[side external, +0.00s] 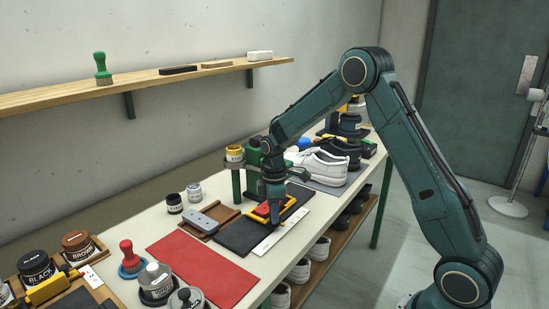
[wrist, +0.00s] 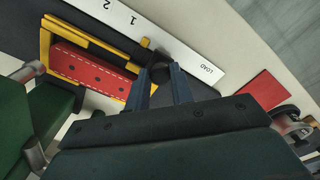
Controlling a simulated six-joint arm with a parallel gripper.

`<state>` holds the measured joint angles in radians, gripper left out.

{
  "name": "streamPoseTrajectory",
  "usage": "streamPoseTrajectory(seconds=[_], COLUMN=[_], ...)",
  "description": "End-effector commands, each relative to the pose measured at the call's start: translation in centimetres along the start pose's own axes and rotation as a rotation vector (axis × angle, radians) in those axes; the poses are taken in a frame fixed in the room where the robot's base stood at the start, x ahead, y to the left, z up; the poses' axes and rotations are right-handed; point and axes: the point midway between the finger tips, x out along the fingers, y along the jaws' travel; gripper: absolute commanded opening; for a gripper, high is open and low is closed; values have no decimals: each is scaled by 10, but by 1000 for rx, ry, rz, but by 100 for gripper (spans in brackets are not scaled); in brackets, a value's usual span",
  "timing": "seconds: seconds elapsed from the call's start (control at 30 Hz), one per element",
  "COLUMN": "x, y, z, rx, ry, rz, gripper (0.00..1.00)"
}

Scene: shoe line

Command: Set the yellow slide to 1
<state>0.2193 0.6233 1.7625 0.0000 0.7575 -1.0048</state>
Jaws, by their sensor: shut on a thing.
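The yellow slide (wrist: 95,36) is a yellow frame around a red strip with dark holes (wrist: 88,70); it also shows in the side view (side external: 291,204). A black knob (wrist: 160,66) sits at its end, and my gripper (wrist: 163,82) is shut on it. In the side view my gripper (side external: 275,222) points down at the slide. A white scale strip (wrist: 185,54) carries the marks 2, 1 and LOAD. The slide's small yellow pointer (wrist: 145,43) stands between 1 and LOAD, nearer to 1. The scale also shows in the side view (side external: 282,233).
A green post press (side external: 250,180) stands close beside my gripper. A red mat (side external: 205,268), a grey tool on a brown tray (side external: 205,218) and small jars (side external: 174,203) lie to the left. White shoes (side external: 318,166) stand behind at the right.

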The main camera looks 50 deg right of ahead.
Motion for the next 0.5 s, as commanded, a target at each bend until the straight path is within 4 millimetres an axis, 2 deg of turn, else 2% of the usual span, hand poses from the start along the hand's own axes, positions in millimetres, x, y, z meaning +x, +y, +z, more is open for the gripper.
streamPoseTrajectory(seconds=[0.03, 0.17, 0.5], x=[-1, -1, -2], y=[8, 18, 20], z=[7, 16, 18], rx=[5, 3, 0], ry=[2, 2, 3], rz=[5, 5, 5], gripper=[0, 0, 0])
